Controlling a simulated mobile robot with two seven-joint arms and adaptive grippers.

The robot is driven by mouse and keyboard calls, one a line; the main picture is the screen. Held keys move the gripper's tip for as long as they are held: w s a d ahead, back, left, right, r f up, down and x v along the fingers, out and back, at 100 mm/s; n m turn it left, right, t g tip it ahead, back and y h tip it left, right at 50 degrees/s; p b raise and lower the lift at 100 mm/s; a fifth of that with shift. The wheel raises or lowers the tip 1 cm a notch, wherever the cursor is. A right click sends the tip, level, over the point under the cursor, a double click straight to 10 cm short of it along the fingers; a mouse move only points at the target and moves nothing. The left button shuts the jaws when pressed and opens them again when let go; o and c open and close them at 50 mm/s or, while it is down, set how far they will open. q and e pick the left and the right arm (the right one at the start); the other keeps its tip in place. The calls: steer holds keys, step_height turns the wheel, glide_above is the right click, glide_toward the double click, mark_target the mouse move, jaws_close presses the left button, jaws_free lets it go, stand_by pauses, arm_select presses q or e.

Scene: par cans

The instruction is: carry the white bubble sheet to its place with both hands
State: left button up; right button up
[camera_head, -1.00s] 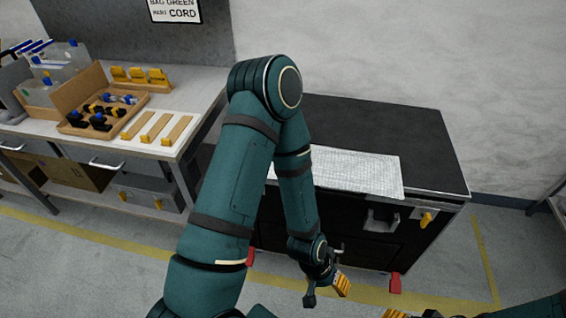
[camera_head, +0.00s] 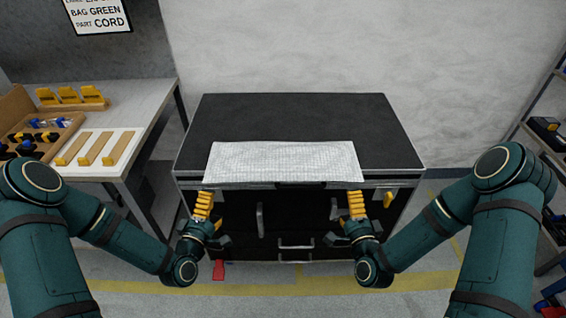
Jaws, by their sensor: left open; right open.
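The white bubble sheet (camera_head: 283,161) lies flat on the front part of the black-topped cabinet, its near edge along the cabinet's front edge. My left gripper (camera_head: 203,205) is open just below the sheet's front left corner. My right gripper (camera_head: 357,204) is open just below the sheet's front right corner. Both have yellow ribbed fingers pointing up toward the sheet's edge; I cannot tell whether they touch it. Neither holds anything. The sheet's place is not clearly marked in view.
The black cabinet top (camera_head: 300,115) is bare behind the sheet. A workbench (camera_head: 150,100) at the left carries a wooden tray (camera_head: 62,128), yellow pieces and wooden strips. A shelf rack (camera_head: 540,140) stands at the right edge. A sign (camera_head: 98,14) hangs on the wall.

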mark_target(232, 171)
arm_select(q)
steer(key=shift+w, duration=0.15)
arm_select(e)
steer(key=shift+w+a, duration=0.1)
steer(key=shift+w, duration=0.05)
arm_select(q)
steer(key=x, duration=1.3)
steer(key=shift+w+d, duration=0.15)
steer(key=shift+w, duration=0.1)
arm_select(e)
steer(key=w, duration=0.4)
steer(key=w+a, duration=0.1)
steer(key=w, duration=0.8)
steer(key=shift+w+a, duration=0.25)
steer(key=shift+a, duration=0.05)
arm_select(q)
steer(key=c, duration=1.3)
arm_select(e)
steer(key=c, duration=1.3)
arm_select(q)
steer(key=shift+o, duration=0.2)
arm_select(e)
steer(key=shift+o, duration=0.2)
